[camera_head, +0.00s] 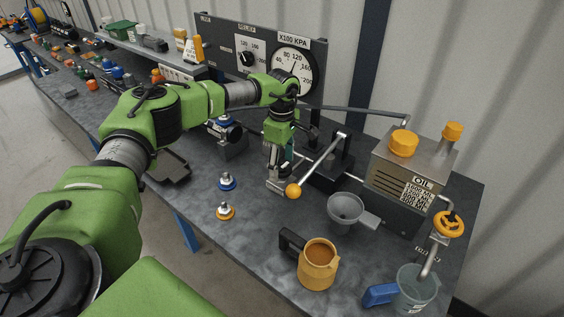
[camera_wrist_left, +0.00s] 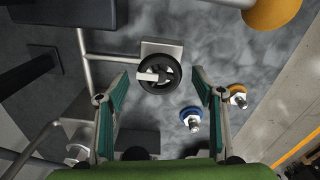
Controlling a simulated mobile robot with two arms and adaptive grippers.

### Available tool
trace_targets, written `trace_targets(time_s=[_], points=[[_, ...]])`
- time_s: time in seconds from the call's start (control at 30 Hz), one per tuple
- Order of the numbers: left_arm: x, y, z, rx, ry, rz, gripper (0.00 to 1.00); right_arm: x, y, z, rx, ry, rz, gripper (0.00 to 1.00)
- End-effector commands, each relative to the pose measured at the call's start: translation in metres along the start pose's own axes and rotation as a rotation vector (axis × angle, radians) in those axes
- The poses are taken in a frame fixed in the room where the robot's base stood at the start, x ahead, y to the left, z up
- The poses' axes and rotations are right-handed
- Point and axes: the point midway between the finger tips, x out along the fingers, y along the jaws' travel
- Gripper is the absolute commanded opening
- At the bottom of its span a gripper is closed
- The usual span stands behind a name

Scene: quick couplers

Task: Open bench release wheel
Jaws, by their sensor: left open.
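A small black wheel (camera_wrist_left: 158,74) with a pale crossbar sits beside a grey metal block (camera_wrist_left: 164,49) at the end of a pipe in the left wrist view. My left gripper (camera_head: 279,172) is open and points down at the bench beside the pump lever. In the left wrist view its two fingers stand apart on either side of the wheel, and nothing is held between them. The gripper hides the wheel in the head view. I cannot tell whether the fingers touch it. My right gripper is in neither view.
A lever with an orange ball (camera_head: 293,191) stands close to the gripper. Blue (camera_head: 227,181) and orange (camera_head: 225,211) couplers lie nearby. A funnel (camera_head: 345,211), orange jug (camera_head: 318,264), oil tank (camera_head: 408,170) with an orange valve wheel (camera_head: 449,224), and gauge panel (camera_head: 265,58) surround the area.

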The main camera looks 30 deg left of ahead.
Motion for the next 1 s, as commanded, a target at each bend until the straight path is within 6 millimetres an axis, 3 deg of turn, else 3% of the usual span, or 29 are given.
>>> trace_targets(time_s=[0.37, 0.5, 0.53, 1.0], points=[[0.0063, -0.0001, 0.0000, 0.000, 0.000, 0.000, 0.62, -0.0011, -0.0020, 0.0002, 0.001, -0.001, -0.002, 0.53], [0.0061, -0.0001, 0.0001, 0.000, 0.000, 0.000, 0.25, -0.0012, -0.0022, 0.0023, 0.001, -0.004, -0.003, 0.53], [0.0061, -0.0001, 0.0001, 0.000, 0.000, 0.000, 0.23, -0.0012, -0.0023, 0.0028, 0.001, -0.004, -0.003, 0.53], [0.0063, -0.0002, 0.0006, -0.082, -0.001, -0.001, 0.23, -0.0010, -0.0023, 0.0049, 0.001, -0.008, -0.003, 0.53]])
